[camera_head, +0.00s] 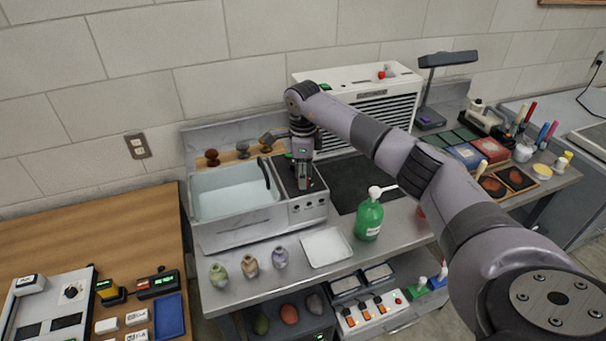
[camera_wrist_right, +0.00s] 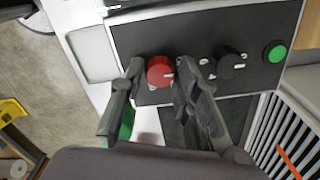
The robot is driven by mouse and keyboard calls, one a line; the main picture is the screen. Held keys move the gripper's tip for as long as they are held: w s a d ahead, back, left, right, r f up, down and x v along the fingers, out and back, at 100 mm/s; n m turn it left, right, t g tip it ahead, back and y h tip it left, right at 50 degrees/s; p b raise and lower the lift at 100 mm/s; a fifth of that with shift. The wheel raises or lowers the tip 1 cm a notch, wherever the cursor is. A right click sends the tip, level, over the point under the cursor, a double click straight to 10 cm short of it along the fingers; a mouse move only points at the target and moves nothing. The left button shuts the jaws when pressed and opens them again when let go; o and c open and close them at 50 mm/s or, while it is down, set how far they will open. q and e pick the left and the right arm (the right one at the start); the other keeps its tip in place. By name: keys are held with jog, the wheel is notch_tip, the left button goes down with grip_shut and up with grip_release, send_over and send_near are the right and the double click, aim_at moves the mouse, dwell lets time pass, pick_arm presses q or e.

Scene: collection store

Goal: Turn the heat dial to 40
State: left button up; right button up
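In the right wrist view, a red dial (camera_wrist_right: 160,71) with a pale pointer mark sits on a dark control panel (camera_wrist_right: 200,40). A black dial (camera_wrist_right: 231,66) with small pale marks around it is to its right. I cannot read a 40 or tell from the lettering which is the heat dial. My right gripper (camera_wrist_right: 158,77) has its fingers apart, one on each side of the red dial; firm contact does not show. In the head view the right gripper (camera_head: 302,186) points down over the panel beside the water basin (camera_head: 230,222) and hides most of the dials. My left gripper is out of view.
A green button (camera_wrist_right: 275,52) is at the panel's right end. A white louvred unit (camera_head: 357,92) stands behind.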

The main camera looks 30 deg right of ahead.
grip_shut()
jog(key=shift+m, duration=0.4)
jog(key=shift+m+b, duration=0.5)
jog(key=shift+m, duration=0.5)
jog(key=m, duration=0.2)
jog(key=shift+m+b, duration=0.3)
jog(key=m, duration=0.6)
jog(key=shift+r+b, duration=0.1)
jog(key=shift+b, duration=0.2)
jog(key=shift+m, duration=0.3)
jog(key=shift+o, duration=2.2)
grip_release()
